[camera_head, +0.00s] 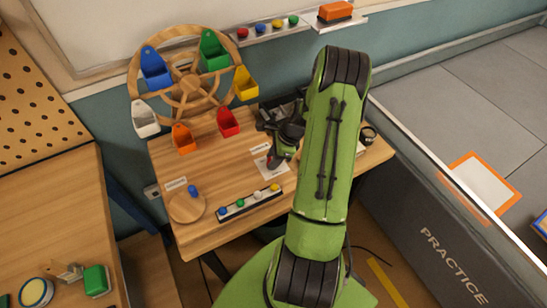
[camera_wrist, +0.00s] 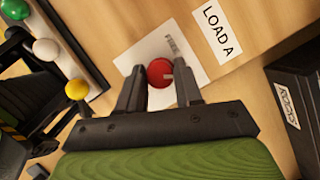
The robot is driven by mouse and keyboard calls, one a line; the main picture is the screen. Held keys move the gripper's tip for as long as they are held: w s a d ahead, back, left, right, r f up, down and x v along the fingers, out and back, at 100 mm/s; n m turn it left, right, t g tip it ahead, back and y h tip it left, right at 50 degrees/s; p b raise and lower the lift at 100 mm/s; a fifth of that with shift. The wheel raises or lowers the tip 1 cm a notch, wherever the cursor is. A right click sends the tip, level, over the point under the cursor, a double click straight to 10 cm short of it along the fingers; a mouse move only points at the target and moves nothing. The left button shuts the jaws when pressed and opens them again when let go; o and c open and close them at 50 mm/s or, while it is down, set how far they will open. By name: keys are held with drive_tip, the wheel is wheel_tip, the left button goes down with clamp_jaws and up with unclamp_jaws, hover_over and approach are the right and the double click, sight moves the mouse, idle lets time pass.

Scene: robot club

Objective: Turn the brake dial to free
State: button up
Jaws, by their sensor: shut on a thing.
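The brake dial (camera_wrist: 160,72) is a round red knob on a white plate (camera_wrist: 190,58) in the wrist view. A pale mark on the knob points to the right in that view. The word FREE is printed on the plate, up and to the right of the knob. My gripper (camera_wrist: 160,84) is shut on the knob, with one dark finger on each side. In the head view, my gripper (camera_head: 275,160) is down at the white plate on the wooden table (camera_head: 240,215) and hides most of the dial.
A wooden wheel with coloured buckets (camera_head: 190,88) stands behind the table's left part. A round wooden disc (camera_head: 186,208) with a blue knob and a strip of coloured balls (camera_head: 250,203) lie in front. A dark box (camera_wrist: 300,100) is right in the wrist view.

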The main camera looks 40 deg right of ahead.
drive_tip(key=n+g, duration=0.1)
drive_tip(key=n, duration=0.2)
drive_tip(key=shift+w+p, duration=0.15)
drive_tip(key=shift+p, duration=0.2)
drive_tip(key=n, duration=0.2)
drive_tip(key=n+g, duration=0.1)
drive_tip(key=shift+w+d+n+g+y, duration=0.1)
drive_tip(key=shift+n+g+y, duration=0.2)
drive_tip(key=shift+n+y, duration=0.1)
drive_tip(key=n+g, duration=0.1)
drive_tip(key=n, duration=0.2)
drive_tip(key=shift+w, duration=0.1)
drive_tip(key=shift+n+g+h, duration=0.3)
drive_tip(key=shift+n+g, duration=0.4)
drive_tip(key=shift+n, duration=1.2)
drive_tip(key=o, duration=1)
